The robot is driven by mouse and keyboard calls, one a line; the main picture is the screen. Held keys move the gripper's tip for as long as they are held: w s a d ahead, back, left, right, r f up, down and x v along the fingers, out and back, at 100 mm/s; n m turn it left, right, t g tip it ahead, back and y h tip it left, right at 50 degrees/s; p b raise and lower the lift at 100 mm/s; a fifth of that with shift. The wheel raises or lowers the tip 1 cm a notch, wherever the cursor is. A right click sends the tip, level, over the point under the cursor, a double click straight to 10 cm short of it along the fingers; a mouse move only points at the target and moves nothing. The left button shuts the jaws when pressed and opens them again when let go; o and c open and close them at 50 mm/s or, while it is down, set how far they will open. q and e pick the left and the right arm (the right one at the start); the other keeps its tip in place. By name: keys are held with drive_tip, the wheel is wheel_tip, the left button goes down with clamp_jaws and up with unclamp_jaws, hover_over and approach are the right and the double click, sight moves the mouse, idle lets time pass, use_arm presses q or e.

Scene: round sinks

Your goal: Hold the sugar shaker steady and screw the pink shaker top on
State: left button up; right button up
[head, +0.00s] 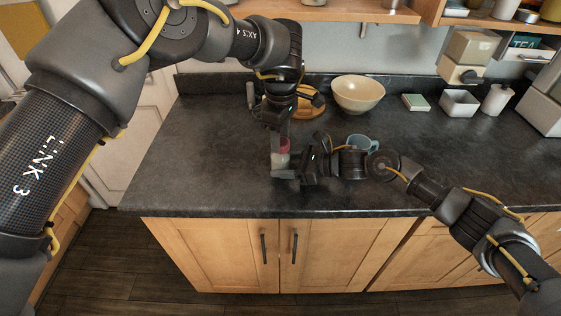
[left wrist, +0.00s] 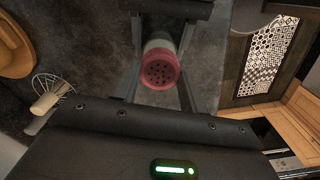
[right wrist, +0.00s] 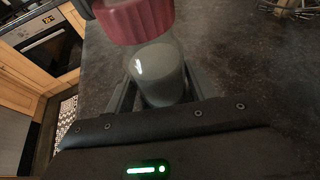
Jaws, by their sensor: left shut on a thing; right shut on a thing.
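The sugar shaker (head: 281,160) stands upright on the dark counter near its front edge. It is a clear body with white contents, and its glass fills the middle of the right wrist view (right wrist: 160,75). The pink shaker top (head: 284,145) is over its mouth; in the left wrist view the perforated top (left wrist: 160,70) faces the camera. My left gripper (head: 282,138) comes from above and is shut on the pink top. My right gripper (head: 284,167) comes from the right, low down, and is shut on the shaker body. I cannot tell how tightly the top is seated.
A blue-grey mug (head: 362,142) stands right of the shaker, close behind my right arm. A cream bowl (head: 358,94) and a wooden item (head: 308,103) are farther back. A whisk (left wrist: 50,95) shows in the left wrist view. The counter left of the shaker is clear.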

use_arm(q)
drive_tip(key=shift+m, duration=0.6)
drive_tip(key=o, duration=1.1)
drive_tip(key=shift+c, duration=0.2)
drive_tip(key=c, duration=0.3)
drive_tip(key=shift+c, duration=0.2)
